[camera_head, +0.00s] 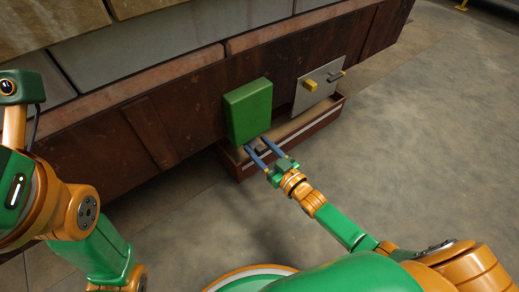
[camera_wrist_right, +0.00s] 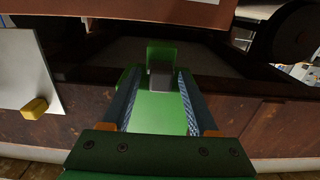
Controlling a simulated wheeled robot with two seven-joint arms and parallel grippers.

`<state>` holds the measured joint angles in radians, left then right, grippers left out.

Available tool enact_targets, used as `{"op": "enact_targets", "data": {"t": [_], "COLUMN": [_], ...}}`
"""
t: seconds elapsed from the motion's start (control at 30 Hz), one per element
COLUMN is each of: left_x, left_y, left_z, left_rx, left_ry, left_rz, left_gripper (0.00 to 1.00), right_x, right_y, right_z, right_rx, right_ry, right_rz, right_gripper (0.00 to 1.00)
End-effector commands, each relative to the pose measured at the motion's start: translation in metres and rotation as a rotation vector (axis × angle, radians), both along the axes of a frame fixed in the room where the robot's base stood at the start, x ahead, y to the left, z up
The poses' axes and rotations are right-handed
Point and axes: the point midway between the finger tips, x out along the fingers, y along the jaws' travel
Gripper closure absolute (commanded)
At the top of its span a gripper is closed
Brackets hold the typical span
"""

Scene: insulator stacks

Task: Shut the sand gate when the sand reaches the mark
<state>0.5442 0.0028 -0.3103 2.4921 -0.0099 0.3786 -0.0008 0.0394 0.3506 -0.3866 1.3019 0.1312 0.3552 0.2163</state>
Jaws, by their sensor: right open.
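A green gate plate (camera_head: 248,112) stands against the rusty brown beam in the head view. In the right wrist view the green plate (camera_wrist_right: 158,110) shows between the fingers, with a grey handle-like block (camera_wrist_right: 160,75) on it. My right gripper (camera_head: 256,144) is open at the plate's lower edge, its two blue fingers on either side of the grey block; contact cannot be told. A brown trough (camera_head: 290,142) with a white line along its side lies below. Its inside looks tan, but the sand level is unclear. My left gripper is out of view.
A grey panel (camera_head: 318,90) with a yellow knob stands right of the green plate; it also shows in the wrist view (camera_wrist_right: 25,70). The brown beam (camera_head: 180,125) and stone blocks form a wall behind. The concrete floor (camera_head: 420,150) at right is clear.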

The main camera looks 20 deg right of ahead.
Motion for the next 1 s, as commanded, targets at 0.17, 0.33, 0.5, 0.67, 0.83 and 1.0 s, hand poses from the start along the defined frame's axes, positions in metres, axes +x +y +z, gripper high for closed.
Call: {"op": "enact_targets", "data": {"t": [0.17,0.33,0.5,0.67,0.83,1.0], "left_x": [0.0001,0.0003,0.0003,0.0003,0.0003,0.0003], "left_y": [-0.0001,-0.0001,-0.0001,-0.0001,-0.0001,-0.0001], "left_z": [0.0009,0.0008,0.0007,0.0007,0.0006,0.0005], "left_rx": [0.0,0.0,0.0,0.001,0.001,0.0], "left_ry": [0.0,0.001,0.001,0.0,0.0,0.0], "left_rz": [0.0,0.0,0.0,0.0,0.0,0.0], "left_gripper": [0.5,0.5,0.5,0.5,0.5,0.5], "right_x": [-0.0004,-0.0005,-0.0006,-0.0006,-0.0007,-0.0007], "right_y": [0.0,-0.0001,-0.0001,-0.0001,-0.0001,-0.0001], "right_z": [0.0004,0.0003,0.0002,0.0001,0.0,0.0], "right_rx": [0.0,0.0,0.0,0.0,0.0,0.0], "right_ry": [0.001,0.001,0.001,0.001,0.001,0.001], "right_rz": [0.0,0.0,0.0,0.0,0.0,0.0], "right_gripper": [0.59,1.0,1.0,1.0,1.0,1.0]}}
